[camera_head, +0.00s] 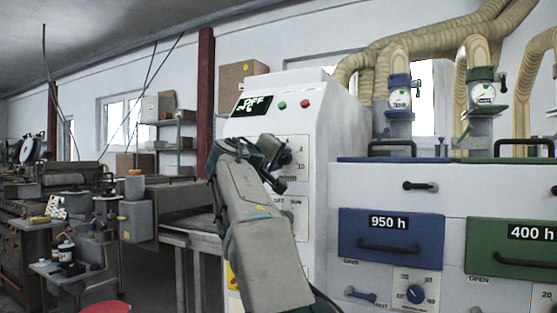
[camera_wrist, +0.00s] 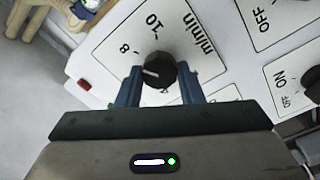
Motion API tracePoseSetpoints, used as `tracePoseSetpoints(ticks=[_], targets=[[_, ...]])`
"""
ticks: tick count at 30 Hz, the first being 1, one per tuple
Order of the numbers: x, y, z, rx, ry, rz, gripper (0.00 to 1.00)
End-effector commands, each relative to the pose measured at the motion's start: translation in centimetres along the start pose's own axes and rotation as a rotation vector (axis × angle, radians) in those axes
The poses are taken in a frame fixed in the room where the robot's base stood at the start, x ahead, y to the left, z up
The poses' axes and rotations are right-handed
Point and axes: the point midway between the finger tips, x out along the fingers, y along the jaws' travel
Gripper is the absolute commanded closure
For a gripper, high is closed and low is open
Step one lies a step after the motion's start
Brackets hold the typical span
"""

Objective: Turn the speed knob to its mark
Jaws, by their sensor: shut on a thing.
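The speed knob (camera_wrist: 158,70) is a round black knob with a white pointer line, on a white plate marked "8", "10" and "m/min" in the wrist view. Its pointer is on the knob's left side in that view. My gripper (camera_wrist: 160,85) has its two blue-grey fingers on either side of the knob, shut on it. In the head view my gripper (camera_head: 280,165) is at the upper dial plate (camera_head: 297,146) of the white control cabinet (camera_head: 325,120). There the arm hides most of the knob and its scale.
A screen (camera_head: 252,106) reading "OFF" and a green and a red button (camera_head: 305,103) are above the dial. More switches marked ON and OFF (camera_wrist: 285,85) are beside it. Blue (camera_head: 390,238) and green (camera_head: 510,250) drawers stand at right, a conveyor (camera_head: 185,222) at left.

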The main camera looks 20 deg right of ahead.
Motion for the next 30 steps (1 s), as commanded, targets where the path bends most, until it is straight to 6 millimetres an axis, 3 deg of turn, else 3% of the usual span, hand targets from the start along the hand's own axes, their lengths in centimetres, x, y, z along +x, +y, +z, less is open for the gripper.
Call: tracePoseSetpoints(ticks=[3,4,6,17,23,30], targets=[[0.1,-0.2,0.2,-0.002,-0.007,-0.002,0.89],[0.1,-0.2,0.2,-0.002,-0.007,-0.002,0.58],[0.1,-0.2,0.2,-0.002,-0.006,-0.002,0.44],[-0.6,-0.1,0.0,-0.001,0.001,-0.002,0.44],[-3.9,-0.3,0.0,0.0,0.004,-0.005,0.44],[-9.4,-0.2,0.1,-0.001,0.002,-0.004,0.44]])
